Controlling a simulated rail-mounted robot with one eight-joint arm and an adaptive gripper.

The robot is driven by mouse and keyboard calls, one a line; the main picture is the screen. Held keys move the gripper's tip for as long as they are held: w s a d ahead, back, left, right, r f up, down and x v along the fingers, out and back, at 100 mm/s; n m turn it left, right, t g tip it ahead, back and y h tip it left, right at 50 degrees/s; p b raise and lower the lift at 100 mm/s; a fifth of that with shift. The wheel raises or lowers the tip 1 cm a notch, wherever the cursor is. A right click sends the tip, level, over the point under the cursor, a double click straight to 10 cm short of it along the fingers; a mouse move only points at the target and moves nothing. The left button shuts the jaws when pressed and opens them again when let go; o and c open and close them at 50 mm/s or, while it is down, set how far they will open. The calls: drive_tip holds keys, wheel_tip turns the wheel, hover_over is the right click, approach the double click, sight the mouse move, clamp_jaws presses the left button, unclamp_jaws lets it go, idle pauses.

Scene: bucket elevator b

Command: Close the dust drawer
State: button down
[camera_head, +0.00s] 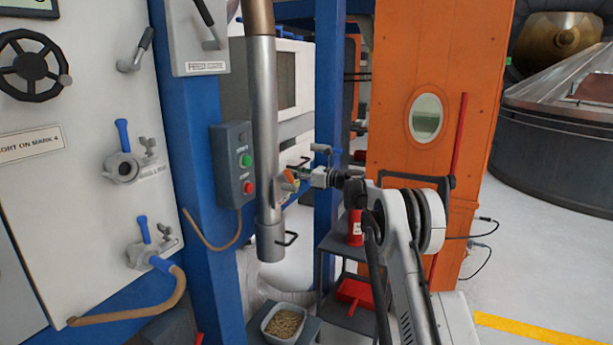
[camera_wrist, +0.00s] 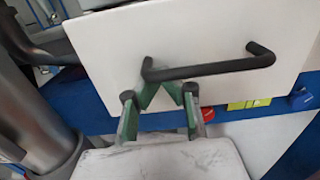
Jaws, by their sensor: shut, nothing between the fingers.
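In the wrist view, a flat white panel that looks like the dust drawer's front (camera_wrist: 215,35) fills the upper middle. It carries a black bar handle (camera_wrist: 215,68). My gripper (camera_wrist: 161,88) has green fingers that converge just below the left end of the handle. It is shut with nothing in it. I cannot tell whether the fingertips touch the handle or the panel. The drawer cannot be made out clearly there.
A steel pipe (camera_head: 264,130) and a button box (camera_head: 232,165) stand left of my gripper. A bowl of grain (camera_head: 284,325) is below. A red can (camera_head: 355,228) and red tray (camera_head: 355,292) sit on a dark stand. An orange cabinet (camera_head: 400,60) rises at right. Floor further right is clear.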

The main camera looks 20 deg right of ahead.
drive_tip(key=x, duration=0.5)
drive_tip(key=shift+w, duration=0.1)
idle(0.3)
drive_tip(key=v, duration=1.4)
drive_tip(key=shift+d+p, duration=0.2)
drive_tip(key=shift+p, duration=0.1)
